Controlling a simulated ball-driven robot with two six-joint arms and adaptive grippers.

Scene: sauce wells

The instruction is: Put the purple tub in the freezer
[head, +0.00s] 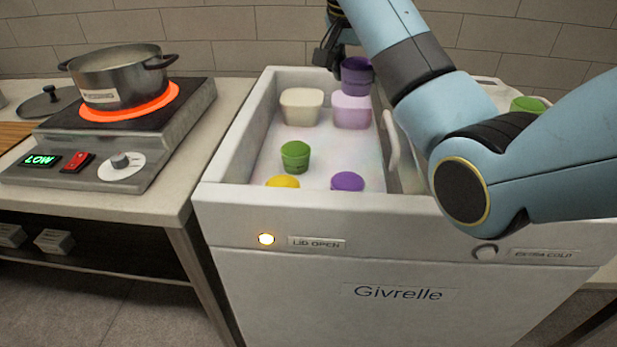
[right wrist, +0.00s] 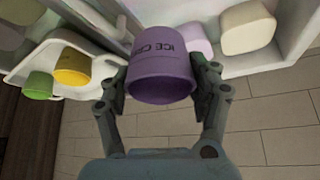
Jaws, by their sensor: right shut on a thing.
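The purple tub (head: 357,76) is dark purple and shows above and behind the lilac tub at the far end of the open freezer (head: 222,165). My right gripper (head: 340,58) is shut on it; the right wrist view shows the purple tub (right wrist: 160,78), with "ICE C" lettering, between the two fingers of the right gripper (right wrist: 160,86). Whether the tub touches anything below it cannot be told. The freezer's left bay lies open, with its "LID OPEN" lamp (head: 266,239) lit. My right arm hides much of the freezer's right side. My left gripper is not in view.
In the open bay stand a cream tub (head: 301,106), a lilac tub (head: 351,110), a green cup (head: 295,156), a yellow one (head: 283,181) and a small purple one (head: 347,181). A pot (head: 117,78) sits on a glowing hotplate at the left.

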